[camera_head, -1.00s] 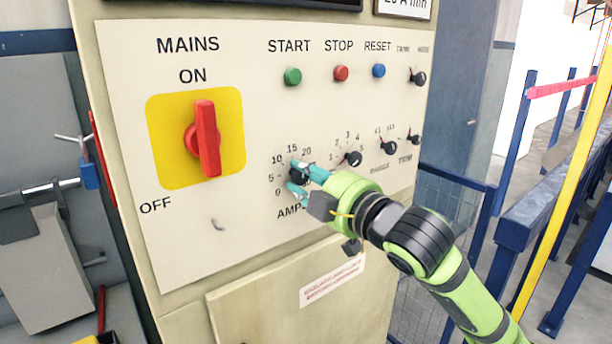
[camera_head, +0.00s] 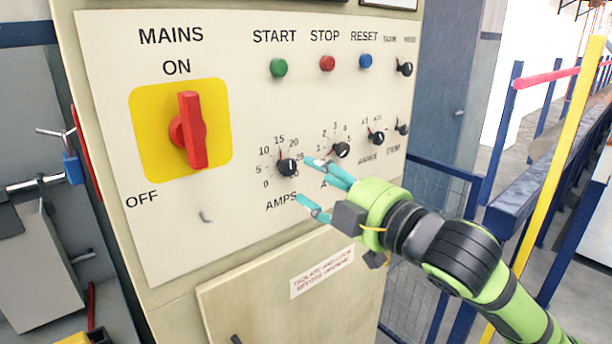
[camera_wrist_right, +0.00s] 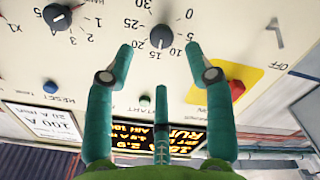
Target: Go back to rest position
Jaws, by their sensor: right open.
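My right gripper (camera_head: 312,187) is open and empty in front of the control panel (camera_head: 240,225), just right of and below the black AMPS knob (camera_head: 287,167). Its teal fingers are apart from that knob. In the right wrist view the spread fingers (camera_wrist_right: 155,62) point toward the panel, with the AMPS knob (camera_wrist_right: 162,36) between and beyond the tips. The right arm reaches in from the lower right of the head view. My left gripper is not in view.
The red MAINS switch (camera_head: 192,130) sits on a yellow plate at left. Green START (camera_head: 278,68), red STOP (camera_head: 327,63) and blue RESET (camera_head: 365,61) buttons are above. A smaller knob (camera_head: 341,150) is close to the fingers. Blue railings (camera_head: 430,185) stand right of the cabinet.

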